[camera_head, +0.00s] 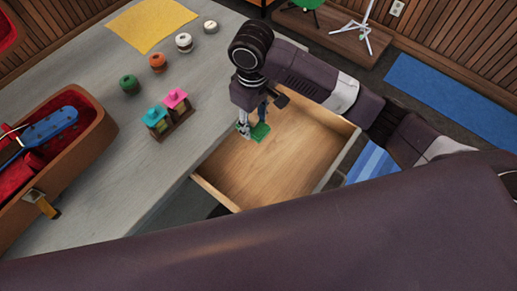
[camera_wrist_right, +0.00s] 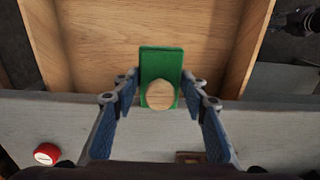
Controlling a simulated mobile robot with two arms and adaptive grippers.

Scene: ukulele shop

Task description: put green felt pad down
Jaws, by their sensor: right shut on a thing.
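The green felt pad (camera_head: 260,132) is a small green block-like piece. In the right wrist view the pad (camera_wrist_right: 161,63) carries a round, pale wooden knob (camera_wrist_right: 160,95) on its near end. My right gripper (camera_head: 252,127) is shut on it, and the fingers (camera_wrist_right: 160,88) sit either side of the knob. In the head view the pad shows over the far left part of an open wooden drawer (camera_head: 285,165). In the wrist view it overlaps the drawer (camera_wrist_right: 95,40) edge beside the counter. Its height above the drawer is unclear. My left gripper is out of view.
The grey counter (camera_head: 100,75) holds a yellow cloth (camera_head: 152,24), several small round items (camera_head: 157,62), and a block with teal and pink tops (camera_head: 168,122). An open red-lined case (camera_head: 95,140) with a blue ukulele (camera_head: 50,127) lies at left. The drawer floor looks empty.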

